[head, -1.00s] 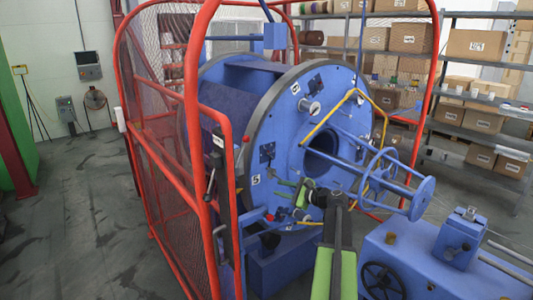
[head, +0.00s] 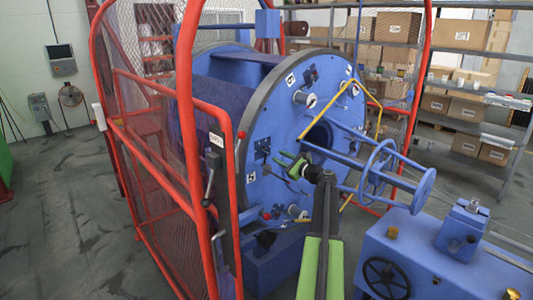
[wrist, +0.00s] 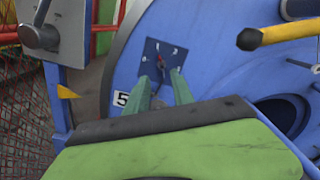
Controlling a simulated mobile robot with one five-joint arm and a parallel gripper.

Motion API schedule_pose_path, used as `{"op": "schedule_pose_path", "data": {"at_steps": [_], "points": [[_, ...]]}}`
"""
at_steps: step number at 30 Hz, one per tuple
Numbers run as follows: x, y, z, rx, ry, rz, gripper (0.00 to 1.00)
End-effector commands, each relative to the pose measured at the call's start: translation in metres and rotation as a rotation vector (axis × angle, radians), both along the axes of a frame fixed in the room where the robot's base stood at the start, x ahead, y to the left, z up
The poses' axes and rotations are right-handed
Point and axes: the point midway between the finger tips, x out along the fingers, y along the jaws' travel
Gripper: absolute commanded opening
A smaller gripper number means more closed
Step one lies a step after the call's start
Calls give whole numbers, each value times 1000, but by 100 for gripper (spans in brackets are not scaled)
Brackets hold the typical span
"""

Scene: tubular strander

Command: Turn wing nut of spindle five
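The big blue drum disc (head: 290,130) carries a label "5" (head: 251,177), which also shows in the wrist view (wrist: 121,98). Above that label is a dark blue square plate (head: 262,150) with small white numbers, larger in the wrist view (wrist: 152,54). A small dark and reddish wing nut (wrist: 176,72) sits near the plate's middle; its exact angle is hard to read. My gripper (head: 290,164) is in front of the disc, right of the plate in the head view. In the wrist view its two green fingers (wrist: 163,85) are apart and empty, pointing at the plate, the nut beyond the tips.
A red mesh guard frame (head: 190,130) with a lever stands close on the left. A yellow bent bar (head: 335,100) and blue rods with a round flange (head: 422,190) project on the right. A blue machine bed with a handwheel (head: 385,278) stands at front right.

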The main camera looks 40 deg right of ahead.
Motion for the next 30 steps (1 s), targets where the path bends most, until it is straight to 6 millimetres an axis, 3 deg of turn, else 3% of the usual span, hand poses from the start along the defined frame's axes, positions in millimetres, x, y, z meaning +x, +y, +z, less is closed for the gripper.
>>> {"op": "schedule_pose_path", "data": {"at_steps": [6, 12, 23, 30], "points": [[51, -10, 0, 0, 0, -4, 29], [78, -12, 0, -1, 0, -6, 29], [84, -11, 0, -1, 1, -7, 29], [83, -11, 0, -1, 1, -7, 0]]}}
